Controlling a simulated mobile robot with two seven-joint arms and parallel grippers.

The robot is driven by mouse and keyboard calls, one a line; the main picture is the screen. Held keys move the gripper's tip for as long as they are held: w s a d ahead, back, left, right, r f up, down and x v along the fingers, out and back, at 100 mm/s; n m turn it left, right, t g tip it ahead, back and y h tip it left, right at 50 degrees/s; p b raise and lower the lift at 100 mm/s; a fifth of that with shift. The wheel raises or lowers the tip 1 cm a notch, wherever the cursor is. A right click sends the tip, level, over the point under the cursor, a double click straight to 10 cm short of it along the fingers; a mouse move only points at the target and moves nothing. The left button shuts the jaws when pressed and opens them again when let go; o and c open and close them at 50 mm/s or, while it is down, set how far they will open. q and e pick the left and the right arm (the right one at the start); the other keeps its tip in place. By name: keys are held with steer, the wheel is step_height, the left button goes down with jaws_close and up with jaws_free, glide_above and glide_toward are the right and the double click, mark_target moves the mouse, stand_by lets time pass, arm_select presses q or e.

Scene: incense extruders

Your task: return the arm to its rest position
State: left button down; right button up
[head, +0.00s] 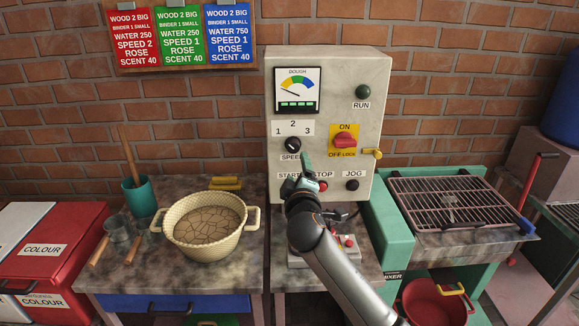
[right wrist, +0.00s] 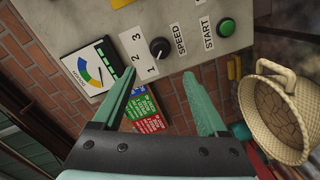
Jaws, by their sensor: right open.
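My right arm reaches up from the lower right in the head view. Its gripper (head: 304,172) is in front of the control panel (head: 376,90), just below the speed knob (head: 293,144). In the right wrist view my right gripper (right wrist: 165,95) has its two teal fingers spread apart with nothing between them. The speed knob also shows there (right wrist: 159,48), beyond the fingers and apart from them. In the head view the gripper and arm partly cover the START and STOP area. My left gripper is in neither view.
A beaded basket (head: 208,248) with cracked brown contents stands on the left table beside a teal cup (head: 140,197) and scoops. A wire rack (head: 455,203) lies at the right. A red pot (head: 437,303) is below it. A small red-button box (head: 347,243) is near my forearm.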

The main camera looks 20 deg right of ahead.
steer(key=s+a+f+m+g+y, duration=0.1)
steer(key=s+f, duration=0.3)
steer(key=f, duration=0.3)
steer(key=s+a+f+g+y, duration=0.1)
steer(key=s+f+g+y, duration=0.1)
steer(key=s+f, duration=0.45)
steer(key=s+a+f+m+g+y, duration=0.1)
steer(key=s+f, duration=0.1)
steer(key=f, duration=0.7)
steer(key=s+f+m+g+y, duration=0.1)
steer(key=s+f, duration=0.3)
steer(key=s, duration=0.4)
steer(key=s+a+f+m+g+y, duration=0.1)
steer(key=s+f+m, duration=0.2)
steer(key=s, duration=0.5)
steer(key=s+a+f+m+g, duration=0.1)
steer(key=s+f, duration=0.4)
steer(key=s, duration=0.3)
steer(key=shift+s+f+m+y, duration=0.2)
steer(key=shift+f+m+y, duration=0.2)
